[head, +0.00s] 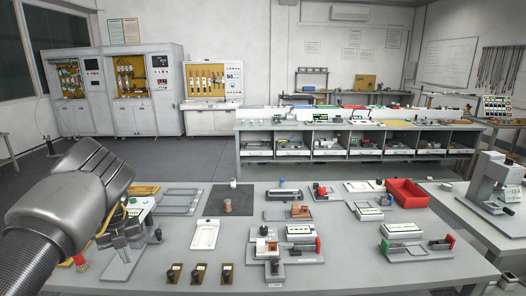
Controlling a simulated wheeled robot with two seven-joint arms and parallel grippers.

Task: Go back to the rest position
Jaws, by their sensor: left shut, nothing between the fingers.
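My left arm comes in from the left, and its left gripper (122,248) hangs over the left part of the grey table (345,272). Its fingers point down and are shut, with nothing held. Part of the equipment behind it is hidden by the hand. A small brown cylinder (228,206) stands on a dark square mat (240,190), apart from the gripper. A test fixture (275,247) with a red-ended part sits at the table's middle front. My right gripper is not in view.
Several small dark-topped blocks (200,272) line the front edge. A red bin (407,193) and another fixture (418,246) with green and red ends stand to the right. A side table (485,222) holds a press (492,182).

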